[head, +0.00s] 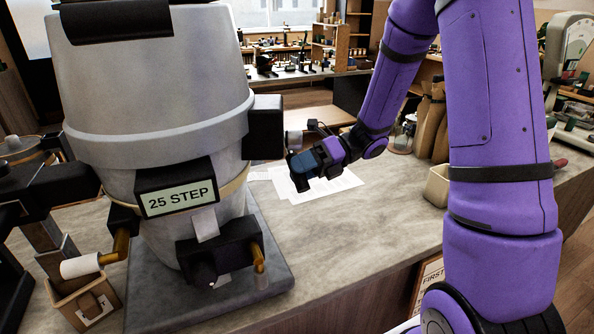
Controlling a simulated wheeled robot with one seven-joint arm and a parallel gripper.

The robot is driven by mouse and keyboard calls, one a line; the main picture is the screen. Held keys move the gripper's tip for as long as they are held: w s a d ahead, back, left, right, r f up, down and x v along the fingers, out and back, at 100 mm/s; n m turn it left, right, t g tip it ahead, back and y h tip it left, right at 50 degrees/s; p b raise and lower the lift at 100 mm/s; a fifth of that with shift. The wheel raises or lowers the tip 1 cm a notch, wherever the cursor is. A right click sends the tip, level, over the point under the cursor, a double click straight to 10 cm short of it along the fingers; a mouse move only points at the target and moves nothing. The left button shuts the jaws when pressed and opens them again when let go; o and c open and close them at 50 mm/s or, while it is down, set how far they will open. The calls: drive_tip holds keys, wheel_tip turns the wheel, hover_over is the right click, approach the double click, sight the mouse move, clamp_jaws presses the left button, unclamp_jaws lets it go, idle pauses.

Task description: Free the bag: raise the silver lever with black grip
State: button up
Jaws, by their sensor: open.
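At the bin's left a brass crank (121,245) carries a white grip (80,266). I cannot clearly make out a silver lever with a black grip, or which bag is held. My gripper (296,181) is open, to the right of the bin over papers, apart from the bin and its fittings.
White papers (325,188) lie on the stone counter (385,235) below my gripper. A wooden box (88,305) stands at lower left. Brown paper bags (430,125) and a glass jar (402,136) stand behind my arm. The middle front of the counter is clear.

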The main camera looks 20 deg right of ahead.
drive_tip(key=shift+a+f, duration=0.15)
drive_tip(key=shift+a, duration=0.3)
clamp_jaws()
